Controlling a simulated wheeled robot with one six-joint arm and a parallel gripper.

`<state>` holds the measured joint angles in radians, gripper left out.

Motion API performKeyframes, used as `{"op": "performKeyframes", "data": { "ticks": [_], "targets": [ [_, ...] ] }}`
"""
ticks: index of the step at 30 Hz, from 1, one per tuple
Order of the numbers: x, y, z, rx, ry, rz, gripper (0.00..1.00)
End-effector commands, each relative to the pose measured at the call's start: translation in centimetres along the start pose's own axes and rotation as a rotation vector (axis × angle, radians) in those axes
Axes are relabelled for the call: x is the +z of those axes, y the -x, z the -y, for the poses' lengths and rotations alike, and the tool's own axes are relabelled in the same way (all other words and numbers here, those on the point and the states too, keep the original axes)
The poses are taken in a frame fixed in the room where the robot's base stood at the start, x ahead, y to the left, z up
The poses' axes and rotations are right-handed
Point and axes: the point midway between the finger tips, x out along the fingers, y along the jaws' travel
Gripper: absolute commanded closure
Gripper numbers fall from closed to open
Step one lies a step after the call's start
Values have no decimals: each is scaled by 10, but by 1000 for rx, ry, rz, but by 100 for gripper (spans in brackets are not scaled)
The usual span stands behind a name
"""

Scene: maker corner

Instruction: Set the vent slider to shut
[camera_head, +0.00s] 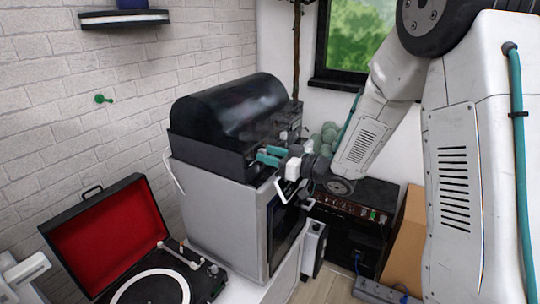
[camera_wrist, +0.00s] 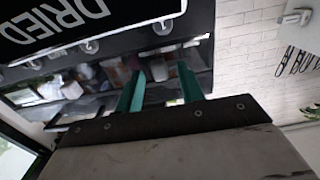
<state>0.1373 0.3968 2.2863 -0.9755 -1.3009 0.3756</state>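A black machine with a domed lid (camera_head: 228,105) stands on a grey cabinet with a dark front (camera_head: 225,215). My gripper (camera_head: 262,155) has teal fingers and is at the machine's front, close to it; contact cannot be told. In the wrist view my gripper (camera_wrist: 160,80) shows two teal fingers apart, with nothing clearly held between them. Ahead is a black panel (camera_wrist: 190,12) with white lettering "DRIED" and several round clear knobs (camera_wrist: 163,27). I cannot single out the vent slider or its setting; my gripper and arm hide part of the front.
An open record player with a red-lined lid (camera_head: 105,235) stands at lower left. A black unit with knobs (camera_head: 350,215) and a cardboard box (camera_head: 405,245) stand below my arm. A power strip (camera_head: 375,291) lies on the floor. A dark wall shelf (camera_head: 125,18) is at upper left.

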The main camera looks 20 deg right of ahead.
Motion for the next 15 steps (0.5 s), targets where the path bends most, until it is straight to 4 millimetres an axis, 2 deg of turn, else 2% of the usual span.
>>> {"op": "performKeyframes", "data": {
  "ticks": [7,8,9,12,15],
  "targets": [
    [0,-2,0,1,0,0,62],
    [0,-1,0,1,0,0,65],
    [0,-1,0,1,0,0,76],
    [0,-1,0,1,0,0,100],
    [0,-1,0,1,0,0,100]
  ]
}}
